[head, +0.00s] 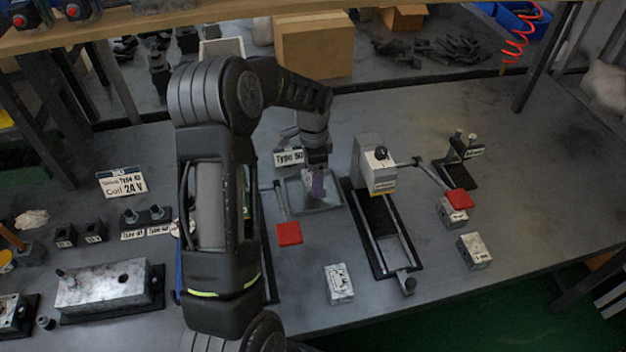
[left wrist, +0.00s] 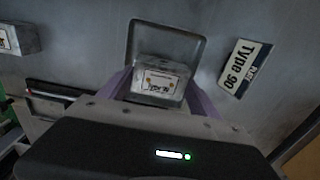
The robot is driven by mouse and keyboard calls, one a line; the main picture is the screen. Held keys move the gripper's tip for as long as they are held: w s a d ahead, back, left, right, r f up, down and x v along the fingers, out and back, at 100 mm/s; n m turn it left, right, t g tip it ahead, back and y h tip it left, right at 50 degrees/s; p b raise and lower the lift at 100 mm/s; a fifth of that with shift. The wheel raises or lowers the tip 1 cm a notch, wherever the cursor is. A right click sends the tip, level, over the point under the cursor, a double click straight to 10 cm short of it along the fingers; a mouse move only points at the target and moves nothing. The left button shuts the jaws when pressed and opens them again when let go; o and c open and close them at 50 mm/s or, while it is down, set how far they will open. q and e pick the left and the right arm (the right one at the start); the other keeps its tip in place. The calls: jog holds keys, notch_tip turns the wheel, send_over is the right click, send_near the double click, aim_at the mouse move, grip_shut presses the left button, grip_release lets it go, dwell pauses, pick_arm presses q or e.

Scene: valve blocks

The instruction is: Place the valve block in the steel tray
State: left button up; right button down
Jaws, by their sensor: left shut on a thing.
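My left gripper (head: 317,184) points down over the steel tray (head: 338,207), a shallow open tray at the middle of the bench. In the left wrist view its purple fingers (left wrist: 158,86) are shut on a silver valve block (left wrist: 160,80) with a white printed label. The block lies within the tray outline, near the side closest to my wrist; the tray rim (left wrist: 166,24) shows beyond it. I cannot tell whether the block touches the tray floor. In the head view the gripper mostly hides it. My right gripper is not in view.
A "Type 90" sign (head: 288,157) stands just behind the tray. Red-handled fixtures flank it, with red pads (head: 289,233) and (head: 459,200). Other valve blocks stand at the front (head: 340,284) and right (head: 474,251). A cardboard box (head: 313,48) is behind. The far right bench is clear.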

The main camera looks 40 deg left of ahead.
pick_arm(q)
notch_tip(320, 180, down, 2)
jog(key=shift+f, duration=0.1)
jog(key=shift+f, duration=0.15)
jog(key=shift+f, duration=0.15)
jog(key=o, duration=2)
jog(key=shift+r, duration=0.2)
notch_tip(320, 180, up, 12)
jog(key=b, duration=0.1)
